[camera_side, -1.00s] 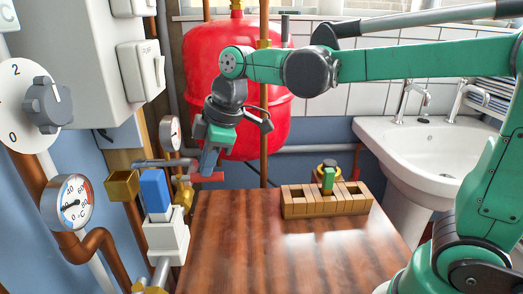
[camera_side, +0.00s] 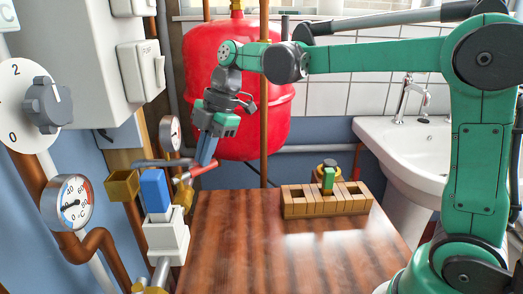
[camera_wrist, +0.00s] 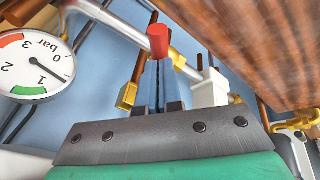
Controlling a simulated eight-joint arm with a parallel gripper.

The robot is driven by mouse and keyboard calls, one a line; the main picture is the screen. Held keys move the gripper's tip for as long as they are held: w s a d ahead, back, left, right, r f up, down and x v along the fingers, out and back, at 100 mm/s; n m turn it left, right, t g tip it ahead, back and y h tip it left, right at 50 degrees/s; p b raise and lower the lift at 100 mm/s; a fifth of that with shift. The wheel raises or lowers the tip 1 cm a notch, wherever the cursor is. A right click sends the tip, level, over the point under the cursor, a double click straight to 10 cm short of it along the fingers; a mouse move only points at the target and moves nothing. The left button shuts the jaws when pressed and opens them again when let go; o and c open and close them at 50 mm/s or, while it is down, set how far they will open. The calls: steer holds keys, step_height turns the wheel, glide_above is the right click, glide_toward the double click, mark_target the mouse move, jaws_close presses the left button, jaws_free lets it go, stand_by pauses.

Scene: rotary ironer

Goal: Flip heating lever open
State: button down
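The heating lever is a red handle (camera_side: 204,168) on the brass valve and pipework at the left of the wooden top. It slants up to the right in the side view. In the wrist view its red end (camera_wrist: 158,42) shows just beyond my fingertips. My gripper (camera_side: 207,158) points down with its blue-grey fingers at the lever, seemingly touching it. In the wrist view my gripper (camera_wrist: 158,75) has its fingers close together, with nothing seen clamped between them. The exact contact with the lever is partly hidden.
A blue-handled white valve (camera_side: 157,192) and a brass block (camera_side: 122,185) stand left of the lever. A red tank (camera_side: 235,85) is behind. A wooden holder (camera_side: 298,205) with a green piece sits on the mostly clear wooden top (camera_side: 270,250).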

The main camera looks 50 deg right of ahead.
steer(key=w+n, duration=0.1)
steer(key=n, duration=0.1)
steer(key=w+n+g, duration=0.1)
steer(key=n, duration=0.1)
steer(key=w+n+g, duration=0.1)
steer(key=n, duration=0.1)
steer(key=shift+a+n+y, duration=0.1)
steer(key=shift+n+y, duration=0.2)
steer(key=shift+n, duration=0.1)
steer(key=shift+a, duration=0.1)
steer(key=shift+s+a, duration=0.45)
steer(key=shift+a, duration=0.3)
steer(key=v, duration=0.5)
steer(key=shift+w+d+r, duration=0.15)
steer(key=shift+d+r, duration=0.05)
steer(key=shift+r, duration=0.05)
